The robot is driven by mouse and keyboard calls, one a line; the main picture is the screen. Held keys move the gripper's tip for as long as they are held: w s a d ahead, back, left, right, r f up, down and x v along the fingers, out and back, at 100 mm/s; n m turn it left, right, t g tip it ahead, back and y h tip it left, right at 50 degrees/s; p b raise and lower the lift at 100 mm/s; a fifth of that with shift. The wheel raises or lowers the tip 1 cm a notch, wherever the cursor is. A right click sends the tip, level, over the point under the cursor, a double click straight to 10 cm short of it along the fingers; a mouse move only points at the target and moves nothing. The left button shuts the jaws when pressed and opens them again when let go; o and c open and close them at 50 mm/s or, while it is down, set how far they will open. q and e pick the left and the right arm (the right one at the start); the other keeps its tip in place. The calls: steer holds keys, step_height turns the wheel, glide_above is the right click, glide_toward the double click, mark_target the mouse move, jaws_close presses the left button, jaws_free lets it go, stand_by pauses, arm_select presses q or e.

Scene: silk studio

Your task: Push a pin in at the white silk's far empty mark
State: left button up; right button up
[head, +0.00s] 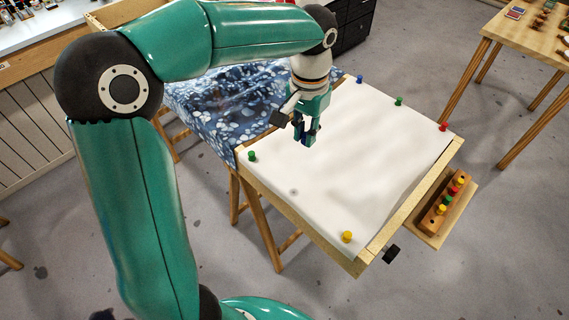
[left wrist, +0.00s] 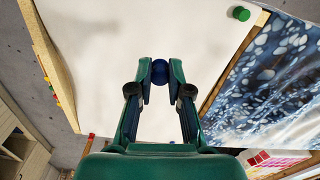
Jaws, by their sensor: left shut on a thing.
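The white silk (head: 372,150) is stretched on a wooden frame (head: 310,235), with pins at several places along its edges. My left gripper (head: 304,143) is above the silk's left part, pointing down. It is shut on a blue pin (left wrist: 159,71), whose round head shows between the fingertips in the left wrist view. I cannot tell the pin's height above the silk. A grey mark (head: 293,191) shows bare on the near edge, between a green pin (head: 252,156) and a yellow pin (head: 347,236). No other bare mark shows; the arm and gripper hide part of the left edge.
A blue pin (head: 360,78), a green pin (head: 398,101) and a red pin (head: 443,127) stand along the far edge. A wooden pin rack (head: 434,216) sits right of the frame. Blue patterned cloth (head: 220,105) lies left of the silk. The silk's middle is clear.

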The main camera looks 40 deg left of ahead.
arm_select(q)
steer(key=shift+s+a, duration=0.1)
steer(key=shift+a, duration=0.15)
arm_select(e)
steer(key=shift+w+a, duration=0.1)
steer(key=shift+a, duration=0.05)
arm_select(q)
steer(key=shift+s+a, duration=0.1)
steer(key=shift+s, duration=0.05)
arm_select(e)
steer(key=shift+o, duration=0.5)
arm_select(q)
steer(key=m+p, duration=0.2)
steer(key=p, duration=0.1)
glide_above(295, 189)
steer(key=s+d, duration=0.1)
steer(key=s, duration=0.1)
step_height(295, 189, down, 3)
steer(key=shift+w+d+f+b, duration=0.1)
steer(key=shift+w+f+b, duration=0.05)
steer(key=shift+f+b, duration=1.9)
steer(key=shift+w+f+b, duration=0.1)
steer(key=shift+f+b, duration=1.55)
steer(key=shift+f, duration=0.75)
arm_select(e)
steer(key=shift+f, duration=2.25)
arm_select(q)
steer(key=shift+f, duration=0.25)
arm_select(e)
steer(key=shift+f, duration=0.2)
